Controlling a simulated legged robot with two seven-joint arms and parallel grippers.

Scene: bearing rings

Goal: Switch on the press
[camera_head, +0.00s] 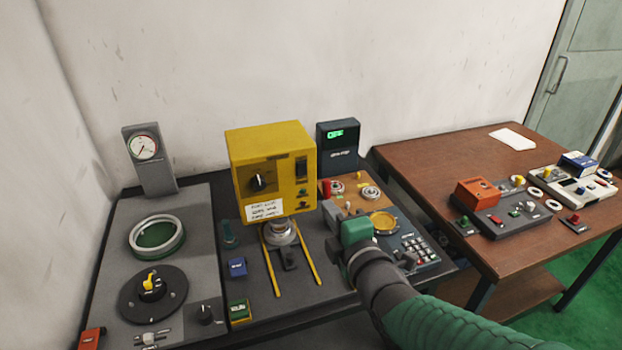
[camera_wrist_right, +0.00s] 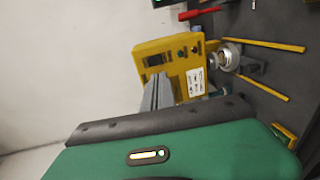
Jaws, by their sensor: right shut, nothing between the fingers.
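The yellow press (camera_head: 272,139) stands on the dark bench in the head view. Its front has a black knob (camera_head: 258,182), a dark switch (camera_head: 301,168), small buttons beneath the switch and a white handwritten note (camera_head: 264,210). The press also shows turned sideways in the right wrist view (camera_wrist_right: 152,48), with its switch (camera_wrist_right: 155,60) partly above the fingers. My right gripper (camera_head: 333,214) is shut and empty, in front and to the right of the press. Its grey fingers (camera_wrist_right: 157,92) point towards the press front, apparently apart from it. My left gripper is not in view.
A metal piece (camera_head: 280,232) sits below the press between two yellow rails (camera_head: 306,250). A dark display box (camera_head: 338,148) stands right of the press. A gauge (camera_head: 146,160) and ring fixture (camera_head: 157,237) are at left. A brown table (camera_head: 430,170) stands right.

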